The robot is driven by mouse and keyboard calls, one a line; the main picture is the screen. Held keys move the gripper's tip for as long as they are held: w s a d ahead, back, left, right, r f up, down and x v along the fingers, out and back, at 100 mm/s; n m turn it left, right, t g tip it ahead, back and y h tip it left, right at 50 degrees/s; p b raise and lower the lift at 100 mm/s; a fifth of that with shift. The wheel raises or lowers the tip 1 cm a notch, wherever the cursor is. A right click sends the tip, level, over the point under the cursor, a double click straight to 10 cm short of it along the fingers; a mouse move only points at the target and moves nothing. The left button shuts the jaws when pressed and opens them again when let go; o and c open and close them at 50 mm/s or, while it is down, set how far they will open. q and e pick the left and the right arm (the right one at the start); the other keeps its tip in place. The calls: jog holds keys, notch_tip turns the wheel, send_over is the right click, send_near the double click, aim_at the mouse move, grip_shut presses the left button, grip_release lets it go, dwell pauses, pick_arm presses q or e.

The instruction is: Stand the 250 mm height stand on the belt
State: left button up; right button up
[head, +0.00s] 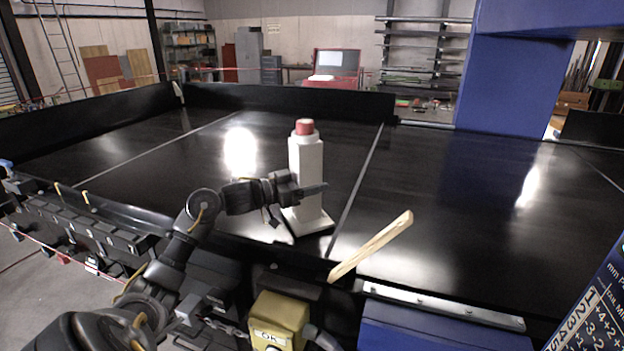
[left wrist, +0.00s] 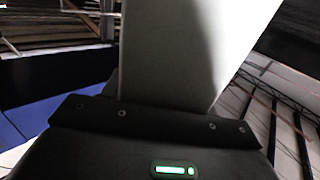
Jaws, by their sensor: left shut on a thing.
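The height stand (head: 305,165) is a white square column with a red cap on top and a wider white base. In the head view it is upright on the black belt (head: 200,165), near the belt's front edge. My left gripper (head: 305,190) is shut on the column at about its lower middle. In the left wrist view the pale column (left wrist: 185,50) fills the middle, close against my gripper. Whether the base rests fully on the belt or hangs just above it, I cannot tell. My right gripper is not in view.
A wooden stick (head: 372,244) lies at the belt's front edge, right of the stand. A yellow box marked OK (head: 279,318) is in front. A blue frame (head: 510,85) stands over the belt at right. The belt is clear behind and left of the stand.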

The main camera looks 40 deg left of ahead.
pick_arm(q)
jog(key=shift+f, duration=0.15)
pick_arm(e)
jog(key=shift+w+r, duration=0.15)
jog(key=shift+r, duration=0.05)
pick_arm(q)
jog(key=shift+f, duration=0.15)
jog(key=o, duration=1.3)
jog(key=shift+f, duration=0.1)
jog(key=shift+s, duration=0.2)
jog(key=p+v, duration=0.1)
jog(key=v, duration=0.6)
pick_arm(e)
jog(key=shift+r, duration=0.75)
pick_arm(q)
jog(key=shift+a, duration=0.15)
